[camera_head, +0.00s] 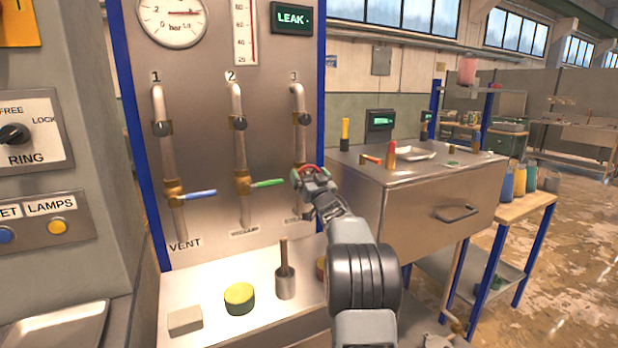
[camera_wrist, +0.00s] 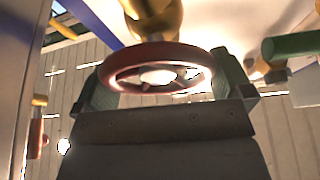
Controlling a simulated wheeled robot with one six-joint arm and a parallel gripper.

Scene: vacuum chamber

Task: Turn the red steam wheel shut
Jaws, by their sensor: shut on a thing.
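The red steam wheel (camera_head: 309,168) is on pipe 3, the rightmost pipe of the steel panel. In the head view it is mostly hidden by my gripper (camera_head: 314,179). In the wrist view the red wheel (camera_wrist: 118,72) fills the middle as a spoked ring below a brass valve body (camera_wrist: 152,20). My gripper is shut on the wheel, with one dark green jaw (camera_wrist: 96,90) at its left side and the other (camera_wrist: 232,75) at its right.
On the panel, pipe 2 has a green lever (camera_head: 267,183) close left of the wheel, and pipe 1 has a blue lever (camera_head: 201,194). A display reads LEAK (camera_head: 291,18). A steel cabinet (camera_head: 425,205) stands close right of my arm. A shelf below holds a yellow-topped tin (camera_head: 239,297).

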